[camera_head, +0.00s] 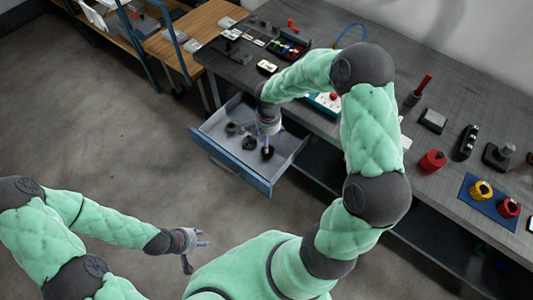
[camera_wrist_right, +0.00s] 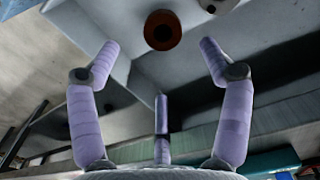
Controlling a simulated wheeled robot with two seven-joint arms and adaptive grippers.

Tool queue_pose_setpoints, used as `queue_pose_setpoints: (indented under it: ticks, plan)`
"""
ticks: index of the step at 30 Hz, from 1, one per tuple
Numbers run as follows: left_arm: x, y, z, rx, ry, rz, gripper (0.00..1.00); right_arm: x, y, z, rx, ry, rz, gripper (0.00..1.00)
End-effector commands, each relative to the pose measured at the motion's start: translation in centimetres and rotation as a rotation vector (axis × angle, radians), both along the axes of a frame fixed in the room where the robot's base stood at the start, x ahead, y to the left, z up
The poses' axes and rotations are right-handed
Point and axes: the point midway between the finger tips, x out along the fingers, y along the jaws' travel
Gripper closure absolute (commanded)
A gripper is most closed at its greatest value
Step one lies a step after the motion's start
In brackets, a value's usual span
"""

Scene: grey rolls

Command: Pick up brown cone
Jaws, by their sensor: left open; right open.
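A brown cone (camera_wrist_right: 162,30) with a dark round centre lies in the open blue drawer. In the right wrist view it is at the top, ahead of and between the spread fingers, not touched by them. My right gripper (camera_wrist_right: 160,75) is open and empty. In the head view my right gripper (camera_head: 266,143) reaches down into the drawer, over a dark piece (camera_head: 268,153) that looks like the cone. My left gripper (camera_head: 197,246) is open and empty above the floor at the lower left.
The drawer (camera_head: 230,172) also holds dark pieces, one grey-green (camera_head: 249,143) and one dark (camera_head: 231,128). Its walls stand close around my right gripper. The grey workbench (camera_head: 395,135) above carries a red cylinder (camera_head: 432,161) and a blue mat (camera_head: 470,202). The floor at left is clear.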

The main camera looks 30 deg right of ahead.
Motion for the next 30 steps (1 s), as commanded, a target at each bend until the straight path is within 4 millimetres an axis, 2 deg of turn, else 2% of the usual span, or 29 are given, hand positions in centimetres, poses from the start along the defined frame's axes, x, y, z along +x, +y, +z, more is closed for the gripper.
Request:
queue_pose_setpoints:
  ticks: [5,12,19,27,30]
  plan:
    - [0.0,0.0,-0.7,0.0,0.0,0.0,0.56,0.0,0.0,-1.7,0.0,0.002,0.0,0.21]
    - [0.0,0.0,-1.9,0.0,0.0,0.0,0.56,0.0,0.0,-5.2,0.0,0.002,0.001,0.21]
    - [0.0,0.0,-2.5,0.0,0.0,0.0,0.56,0.1,0.0,-6.5,0.0,0.0,-0.001,0.21]
    - [0.0,0.0,-4.3,0.0,0.0,0.0,0.56,0.4,-0.1,-10.3,0.001,0.001,0.0,0.21]
    - [0.0,0.0,-4.5,0.0,0.0,0.0,0.56,0.4,-0.1,-10.8,0.001,0.0,-0.001,0.21]
